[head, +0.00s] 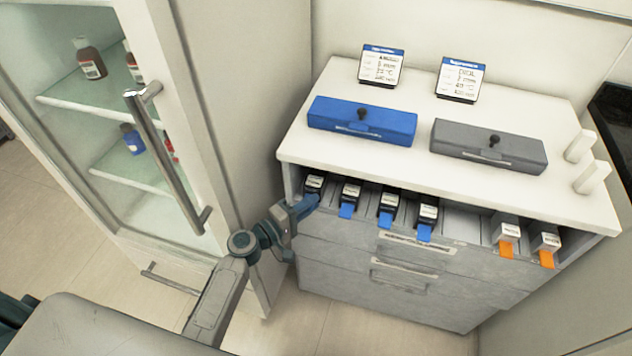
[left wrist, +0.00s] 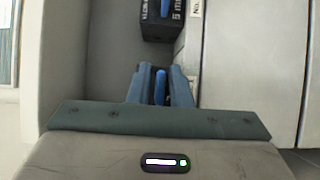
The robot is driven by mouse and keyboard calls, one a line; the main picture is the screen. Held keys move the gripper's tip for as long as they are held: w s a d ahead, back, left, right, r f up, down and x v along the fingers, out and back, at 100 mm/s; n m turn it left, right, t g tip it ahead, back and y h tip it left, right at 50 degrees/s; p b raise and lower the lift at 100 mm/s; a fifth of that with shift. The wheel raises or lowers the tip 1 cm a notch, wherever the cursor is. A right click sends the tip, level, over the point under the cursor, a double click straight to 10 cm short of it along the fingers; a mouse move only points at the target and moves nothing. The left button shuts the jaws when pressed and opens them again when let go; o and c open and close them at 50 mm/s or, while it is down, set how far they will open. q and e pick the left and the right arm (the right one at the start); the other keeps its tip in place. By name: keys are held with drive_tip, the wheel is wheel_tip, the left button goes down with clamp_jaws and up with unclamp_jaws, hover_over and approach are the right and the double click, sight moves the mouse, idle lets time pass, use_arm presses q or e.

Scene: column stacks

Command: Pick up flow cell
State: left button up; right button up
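Several black flow cells with blue tabs stand in a row in the open upper bay of the grey cabinet. The leftmost flow cell (head: 314,184) also shows at the top of the left wrist view (left wrist: 160,22). My left gripper (head: 304,208) is at the front of this leftmost cell, where its blue tab would hang. In the left wrist view a narrow blue piece (left wrist: 160,86) lies between the two fingers. I cannot tell whether they press on it. Two white cells with orange tabs (head: 507,232) stand farther right. My right gripper is out of view.
A blue case (head: 362,120) and a grey case (head: 488,146) lie on the white cabinet top (head: 420,175), with label cards (head: 460,79) behind. A glass-fronted cabinet with a metal handle (head: 165,160) stands close left of my arm. Empty slots lie between the black and white cells.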

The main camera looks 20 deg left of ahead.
use_arm(q)
clamp_jaws()
